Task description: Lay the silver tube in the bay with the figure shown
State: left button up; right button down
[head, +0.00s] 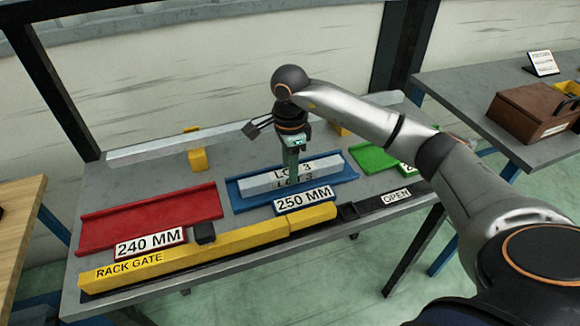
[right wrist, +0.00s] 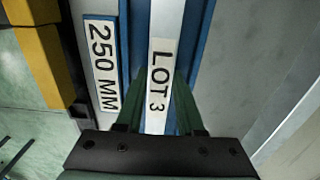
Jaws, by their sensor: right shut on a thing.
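The silver tube (head: 262,184), labelled LOT 3, is lengthwise within the outline of the blue bay (head: 345,179) marked 250 MM. In the right wrist view the tube (right wrist: 161,35) runs between the bay's blue side walls, beside the 250 MM label (right wrist: 101,65). My right gripper (head: 291,172) points down and is shut on the tube near its middle, with green fingers on both sides. I cannot tell whether the tube touches the bay floor. A small sign (head: 541,62) stands on the right table, too small to read. My left gripper is not in view.
A red bay (head: 150,217) marked 240 MM lies left. A green bay (head: 374,157), partly hidden by my right arm, lies right. A yellow RACK GATE bar (head: 190,250) runs along the front, with an OPEN label (head: 396,197) right of it. A brown box (head: 530,110) is on the right table.

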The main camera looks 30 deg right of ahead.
jog(key=c, duration=0.5)
grip_release()
jog(key=shift+r, duration=6.2)
